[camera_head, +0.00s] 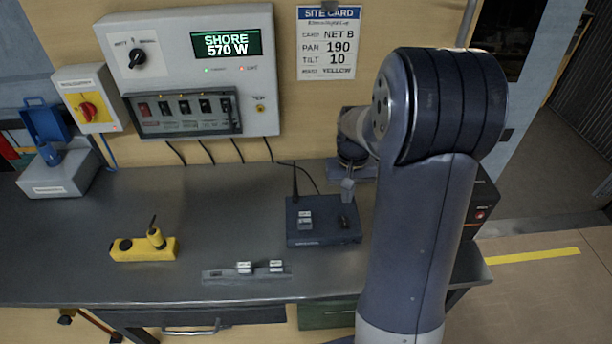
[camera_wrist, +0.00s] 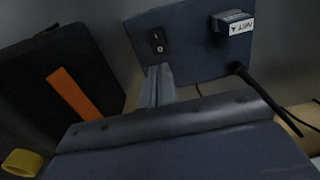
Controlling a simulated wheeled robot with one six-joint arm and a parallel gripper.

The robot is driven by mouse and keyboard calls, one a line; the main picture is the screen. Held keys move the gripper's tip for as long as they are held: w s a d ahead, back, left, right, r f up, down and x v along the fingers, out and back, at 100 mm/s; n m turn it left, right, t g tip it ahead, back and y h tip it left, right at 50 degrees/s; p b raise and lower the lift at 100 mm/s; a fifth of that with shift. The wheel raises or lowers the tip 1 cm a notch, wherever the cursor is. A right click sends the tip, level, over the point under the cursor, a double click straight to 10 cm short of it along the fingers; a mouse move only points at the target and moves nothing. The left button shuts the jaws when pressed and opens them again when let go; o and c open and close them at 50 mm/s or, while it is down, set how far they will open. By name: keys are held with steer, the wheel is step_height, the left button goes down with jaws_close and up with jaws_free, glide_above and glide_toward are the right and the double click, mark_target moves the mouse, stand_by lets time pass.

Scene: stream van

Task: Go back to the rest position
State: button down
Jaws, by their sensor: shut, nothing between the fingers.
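My gripper (camera_head: 347,187) is shut and empty. It hangs over the rear right of the blue-grey radio box (camera_head: 325,236) on the bench, close to the box's small black switch (camera_head: 346,221). In the wrist view my gripper fingers (camera_wrist: 158,75) point at the box, and the rocker switch (camera_wrist: 157,42) is just beyond the tips. I cannot tell whether the fingers touch it. A card module (camera_head: 305,218) sits on the box; in the wrist view its label (camera_wrist: 240,27) reads NET A. My arm hides part of the bench's right side.
A rail (camera_head: 220,275) with two white-labelled modules lies at the bench front. A yellow device (camera_head: 143,249) stands left. The wall panel (camera_head: 190,70) reads SHORE 570 W. A black box (camera_head: 485,205) with an orange stripe (camera_wrist: 75,95) is right. The floor right of the bench is clear.

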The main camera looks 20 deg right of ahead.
mark_target(343, 218)
steer(key=shift+f+b, duration=2.75)
steer(key=shift+f, duration=0.8)
steer(key=shift+r, duration=0.1)
